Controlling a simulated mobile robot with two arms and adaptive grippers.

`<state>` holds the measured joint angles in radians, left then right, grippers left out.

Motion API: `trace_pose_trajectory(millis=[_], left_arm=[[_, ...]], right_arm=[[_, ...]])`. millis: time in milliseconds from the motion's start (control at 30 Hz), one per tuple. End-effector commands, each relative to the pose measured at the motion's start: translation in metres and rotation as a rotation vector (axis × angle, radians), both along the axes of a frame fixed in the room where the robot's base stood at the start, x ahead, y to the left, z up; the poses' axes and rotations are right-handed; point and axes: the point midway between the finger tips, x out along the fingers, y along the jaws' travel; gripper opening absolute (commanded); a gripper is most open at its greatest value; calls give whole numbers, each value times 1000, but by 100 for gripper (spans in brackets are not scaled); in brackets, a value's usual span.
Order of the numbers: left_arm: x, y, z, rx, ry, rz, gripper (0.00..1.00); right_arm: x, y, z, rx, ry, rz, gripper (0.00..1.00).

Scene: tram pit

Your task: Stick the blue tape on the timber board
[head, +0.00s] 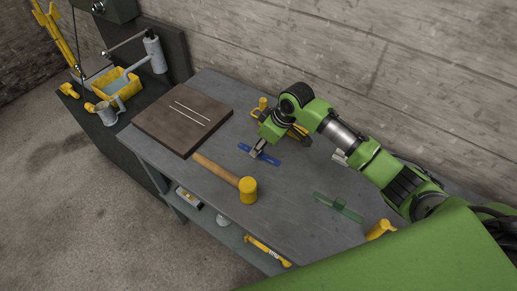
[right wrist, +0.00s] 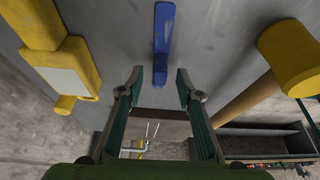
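The blue tape (head: 266,157) is a short blue strip lying on the grey table top. It also shows in the right wrist view (right wrist: 163,35). My right gripper (head: 257,151) is low over the tape in the head view and hides part of it. In the right wrist view my right gripper (right wrist: 158,80) is open and empty, its fingers apart, with the tape beyond the fingertips. The timber board (head: 165,122) is brown and lies at the table's left end, with two white lines on top. My left gripper is not in view.
A mallet with a yellow head (head: 248,191) lies between the board and the table's front edge. A green item (head: 338,206) lies to the right. A yellow tool (right wrist: 60,65) is near the gripper. A concrete wall (head: 330,50) stands behind. Table between tape and board is clear.

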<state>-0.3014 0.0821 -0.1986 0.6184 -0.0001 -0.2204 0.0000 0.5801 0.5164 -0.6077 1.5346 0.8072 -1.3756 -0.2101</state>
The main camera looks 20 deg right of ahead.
Motion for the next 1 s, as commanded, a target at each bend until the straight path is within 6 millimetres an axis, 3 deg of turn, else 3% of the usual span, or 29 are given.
trace_pose_trajectory(millis=[167, 400, 533, 567, 1000], left_arm=[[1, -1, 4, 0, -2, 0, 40], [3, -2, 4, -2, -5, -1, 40], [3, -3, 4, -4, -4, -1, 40], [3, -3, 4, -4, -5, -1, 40], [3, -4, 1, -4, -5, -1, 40]], right_arm=[[4, 4, -16, -1, 1, 0, 33], [5, 4, -18, -1, -1, 1, 33], [5, 4, -17, -1, -1, 1, 1], [5, 4, -17, -1, -1, 1, 0], [6, 4, -13, 0, -2, 1, 0]])
